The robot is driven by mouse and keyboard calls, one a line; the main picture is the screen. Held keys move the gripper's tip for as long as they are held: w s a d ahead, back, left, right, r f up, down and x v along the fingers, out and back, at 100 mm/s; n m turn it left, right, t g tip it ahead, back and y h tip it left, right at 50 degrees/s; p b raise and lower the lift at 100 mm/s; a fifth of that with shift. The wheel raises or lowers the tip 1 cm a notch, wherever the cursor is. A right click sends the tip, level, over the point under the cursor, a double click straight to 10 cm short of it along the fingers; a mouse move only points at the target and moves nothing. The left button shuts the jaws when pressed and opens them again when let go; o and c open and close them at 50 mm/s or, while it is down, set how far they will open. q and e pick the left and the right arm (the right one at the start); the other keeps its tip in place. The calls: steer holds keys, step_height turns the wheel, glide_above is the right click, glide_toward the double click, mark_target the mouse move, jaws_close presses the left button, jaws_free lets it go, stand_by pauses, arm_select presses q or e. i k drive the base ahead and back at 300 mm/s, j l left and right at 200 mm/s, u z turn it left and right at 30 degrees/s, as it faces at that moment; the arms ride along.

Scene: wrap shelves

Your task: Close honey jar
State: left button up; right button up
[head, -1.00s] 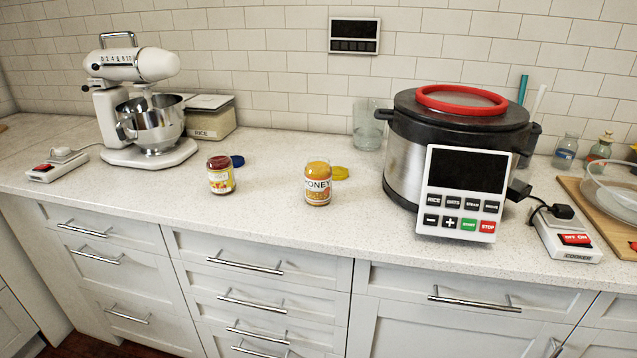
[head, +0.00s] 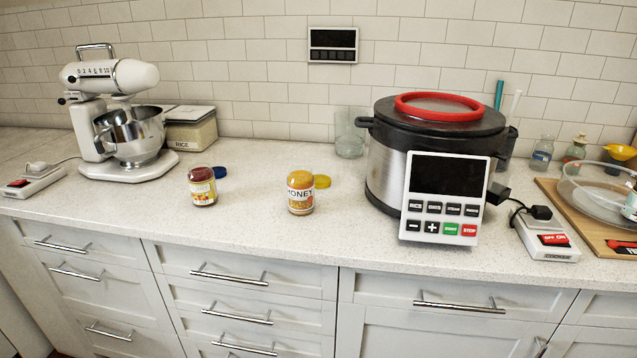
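The honey jar (head: 300,194) stands upright on the counter in the middle of the head view. It is glass with amber content and a label reading HONEY. A yellow lid (head: 322,181) lies on the counter just behind and to the right of the jar, off its top. Neither of my grippers shows in the head view.
A second jar (head: 202,188) with dark red content stands to the left, with a blue lid (head: 219,172) behind it. A large cooker (head: 391,175) stands right of the honey. A stand mixer (head: 112,75) is far left. The counter before the jars is clear.

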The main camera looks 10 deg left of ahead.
mark_target(300, 180)
steer(key=i+j+z, duration=0.3)
steer(key=z, duration=0.15)
steer(key=i+j+z, duration=0.25)
steer(key=j+z, duration=0.25)
steer(key=l, duration=0.1)
